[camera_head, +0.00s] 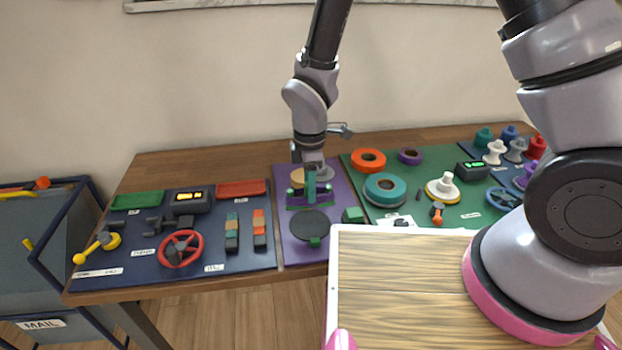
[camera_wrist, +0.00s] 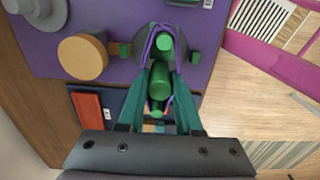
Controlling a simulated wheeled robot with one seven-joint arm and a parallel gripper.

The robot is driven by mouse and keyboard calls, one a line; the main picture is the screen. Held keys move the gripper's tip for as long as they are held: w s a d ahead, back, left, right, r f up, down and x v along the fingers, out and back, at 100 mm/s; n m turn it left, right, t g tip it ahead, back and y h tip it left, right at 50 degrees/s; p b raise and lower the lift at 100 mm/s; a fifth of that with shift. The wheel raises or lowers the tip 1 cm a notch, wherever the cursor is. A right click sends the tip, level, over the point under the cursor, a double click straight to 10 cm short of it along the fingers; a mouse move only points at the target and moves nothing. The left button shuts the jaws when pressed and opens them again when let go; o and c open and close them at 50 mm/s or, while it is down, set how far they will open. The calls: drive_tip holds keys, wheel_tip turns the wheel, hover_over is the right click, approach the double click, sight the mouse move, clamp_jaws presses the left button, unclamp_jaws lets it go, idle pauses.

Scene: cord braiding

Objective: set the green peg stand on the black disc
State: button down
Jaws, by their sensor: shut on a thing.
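The green peg stand (camera_wrist: 157,78) is between the teal fingers of my gripper (camera_wrist: 160,85) in the wrist view, with purple cord strands around it. In the head view my gripper (camera_head: 311,186) is low over the purple mat, with the green stand (camera_head: 300,206) just behind the black disc (camera_head: 305,224) in the picture. The disc lies flat on the mat and its top looks bare in the head view. In the wrist view the dark disc (camera_wrist: 146,44) shows partly behind the stand, which hides much of it.
Small green blocks (camera_head: 353,214) (camera_head: 315,242) sit by the disc. A tan round piece (camera_wrist: 83,57) and a grey spool-like piece (camera_wrist: 40,12) stand behind it. A navy mat with tools (camera_head: 140,262) lies left, a green mat with spools (camera_head: 470,212) right.

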hover_over(311, 224)
drive_tip(key=shift+a+f, duration=0.1)
drive_tip(key=shift+f, duration=2.35)
drive_tip(key=shift+f, duration=0.1)
drive_tip(key=shift+f, duration=0.45)
drive_tip(key=shift+f, duration=0.2)
drive_tip(key=shift+f, duration=0.25)
drive_tip(key=c, duration=0.5)
unclamp_jaws()
drive_tip(key=shift+r, duration=4.05)
